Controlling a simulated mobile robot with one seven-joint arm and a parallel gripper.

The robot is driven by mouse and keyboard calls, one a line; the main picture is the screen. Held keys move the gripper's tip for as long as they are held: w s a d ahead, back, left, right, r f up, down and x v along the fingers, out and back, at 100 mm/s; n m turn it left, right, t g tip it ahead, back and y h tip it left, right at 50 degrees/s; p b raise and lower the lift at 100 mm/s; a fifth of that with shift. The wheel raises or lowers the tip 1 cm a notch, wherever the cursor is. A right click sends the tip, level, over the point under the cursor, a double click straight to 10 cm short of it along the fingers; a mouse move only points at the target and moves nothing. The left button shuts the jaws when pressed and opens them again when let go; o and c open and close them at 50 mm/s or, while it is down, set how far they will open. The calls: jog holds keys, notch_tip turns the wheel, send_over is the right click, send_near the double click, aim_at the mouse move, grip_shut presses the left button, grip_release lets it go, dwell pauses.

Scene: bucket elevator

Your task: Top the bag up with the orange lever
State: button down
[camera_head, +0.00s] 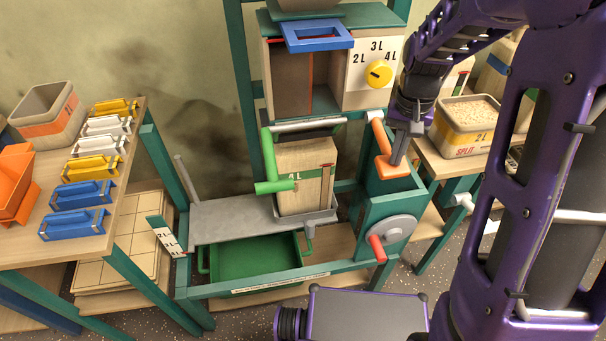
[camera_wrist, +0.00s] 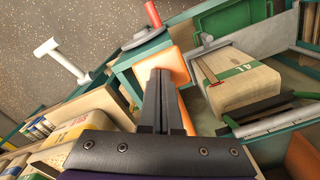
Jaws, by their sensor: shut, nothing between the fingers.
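The orange lever (camera_head: 383,143) stands on the teal housing right of the bag. It also shows in the wrist view (camera_wrist: 172,60), behind my fingers. My gripper (camera_head: 397,160) is shut and empty, pointing down beside the lever's wide lower part. In the wrist view, my fingertips (camera_wrist: 160,73) overlap the orange surface; I cannot tell whether they touch it. The tan bag (camera_head: 298,165) marked 4 L stands upright on the grey platform (camera_head: 225,222), under the hopper outlet. It also shows in the wrist view (camera_wrist: 258,82). Its fill level is hidden.
A yellow dial (camera_head: 379,73) marked 2 L, 3 L, 4 L is above. A green lever (camera_head: 270,165) stands at the bag's left, and a red-handled crank (camera_head: 377,247) below the orange lever. A SPLIT tub (camera_head: 466,123) is at right. Coloured clips lie on the left table (camera_head: 122,200).

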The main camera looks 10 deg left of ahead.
notch_tip(320, 180, up, 9)
jog(key=p, duration=0.7)
dwell(0.4)
